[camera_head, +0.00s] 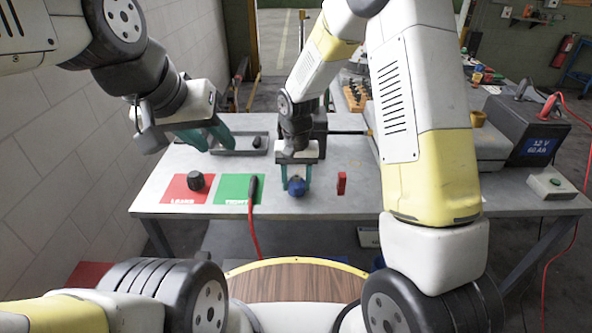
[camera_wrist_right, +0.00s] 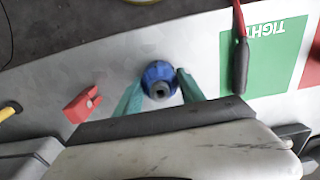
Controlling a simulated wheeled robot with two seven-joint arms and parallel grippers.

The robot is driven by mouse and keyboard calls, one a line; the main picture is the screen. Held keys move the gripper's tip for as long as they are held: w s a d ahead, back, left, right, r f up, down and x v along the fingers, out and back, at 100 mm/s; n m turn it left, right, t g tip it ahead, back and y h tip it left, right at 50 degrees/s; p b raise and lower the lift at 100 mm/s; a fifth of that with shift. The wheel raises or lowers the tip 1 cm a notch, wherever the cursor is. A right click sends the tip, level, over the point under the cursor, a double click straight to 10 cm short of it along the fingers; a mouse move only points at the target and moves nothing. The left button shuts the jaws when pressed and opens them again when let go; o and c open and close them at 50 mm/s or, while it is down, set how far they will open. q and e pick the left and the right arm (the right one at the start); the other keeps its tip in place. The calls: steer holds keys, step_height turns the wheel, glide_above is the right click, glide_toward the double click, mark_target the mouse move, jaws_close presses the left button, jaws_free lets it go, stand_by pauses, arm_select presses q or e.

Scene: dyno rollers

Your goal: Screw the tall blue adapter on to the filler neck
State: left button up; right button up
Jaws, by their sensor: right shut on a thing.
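A blue adapter (camera_head: 296,187) stands near the table's front edge, right of the green card. I cannot make out a filler neck; whatever is under the adapter is hidden. My left gripper (camera_head: 208,138) hangs above the table at the left, its teal fingers apart and nothing visible between them.
A black knob-like cap (camera_head: 196,181) sits on a red card (camera_head: 176,193). A black probe (camera_head: 253,187) with a red cable lies on the green card (camera_head: 228,191). A red block (camera_head: 341,183) stands right of the adapter. A grey tray (camera_head: 235,151) lies behind; a battery (camera_head: 525,130) is far right.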

mark_target(296, 180)
steer(key=shift+r, duration=3)
